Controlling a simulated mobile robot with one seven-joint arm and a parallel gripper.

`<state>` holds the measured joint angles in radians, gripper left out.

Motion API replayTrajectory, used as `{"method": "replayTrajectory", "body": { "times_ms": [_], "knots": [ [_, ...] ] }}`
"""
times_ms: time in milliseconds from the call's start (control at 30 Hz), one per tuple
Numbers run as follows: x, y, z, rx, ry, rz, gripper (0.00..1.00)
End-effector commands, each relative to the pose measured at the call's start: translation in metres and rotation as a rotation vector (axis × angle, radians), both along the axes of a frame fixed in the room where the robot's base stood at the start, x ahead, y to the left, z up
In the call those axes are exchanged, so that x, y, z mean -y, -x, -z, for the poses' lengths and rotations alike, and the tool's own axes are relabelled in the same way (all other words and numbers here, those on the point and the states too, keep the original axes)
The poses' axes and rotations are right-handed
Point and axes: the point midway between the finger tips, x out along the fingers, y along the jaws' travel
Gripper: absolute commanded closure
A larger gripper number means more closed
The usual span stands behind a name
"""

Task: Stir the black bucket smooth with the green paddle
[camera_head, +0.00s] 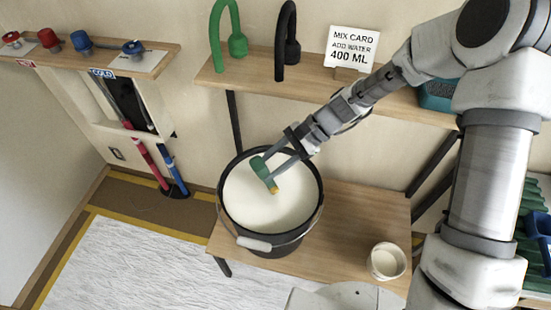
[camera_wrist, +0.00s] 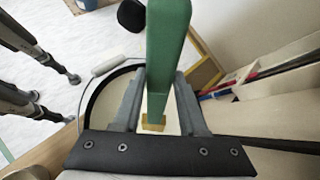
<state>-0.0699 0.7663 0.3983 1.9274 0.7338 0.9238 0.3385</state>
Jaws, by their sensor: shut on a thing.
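The black bucket (camera_head: 229,208) stands on the low wooden table, full almost to the rim with smooth-looking cream-white paste (camera_head: 250,205). My gripper (camera_head: 268,160) is shut on the green paddle (camera_head: 260,168), above the back half of the bucket opening. The paddle slants down toward the paste, with a yellow-brown part (camera_head: 273,187) at its lower end. I cannot tell how deep it reaches. In the wrist view the green paddle (camera_wrist: 167,50) stands between the two grey fingers, and the bucket's rim (camera_wrist: 97,90) curves behind it.
A white cup (camera_head: 387,262) stands on the table (camera_head: 365,215) right of the bucket. The shelf above holds a green hook-shaped tool (camera_head: 237,45), a black one (camera_head: 291,48) and a card (camera_head: 353,47) reading "ADD WATER 400 ML". The bucket's handle (camera_head: 254,243) hangs at the front.

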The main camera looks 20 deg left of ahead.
Motion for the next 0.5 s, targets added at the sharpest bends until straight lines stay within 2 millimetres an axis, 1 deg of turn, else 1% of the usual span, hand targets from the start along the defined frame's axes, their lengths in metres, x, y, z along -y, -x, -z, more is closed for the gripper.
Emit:
{"method": "replayTrajectory", "body": {
  "times_ms": [33, 133, 400, 500],
  "knots": [
    [0.0006, 0.0044, -0.0003, -0.001, -0.001, 0.0, 1.0],
    [0.001, 0.0083, 0.0, 0.001, 0.0, 0.001, 1.0],
    [0.0013, 0.0094, 0.0, 0.0, -0.001, 0.001, 1.0],
    [0.0014, 0.0103, -0.0037, 0.001, 0.001, 0.0, 1.0]
  ]
}}
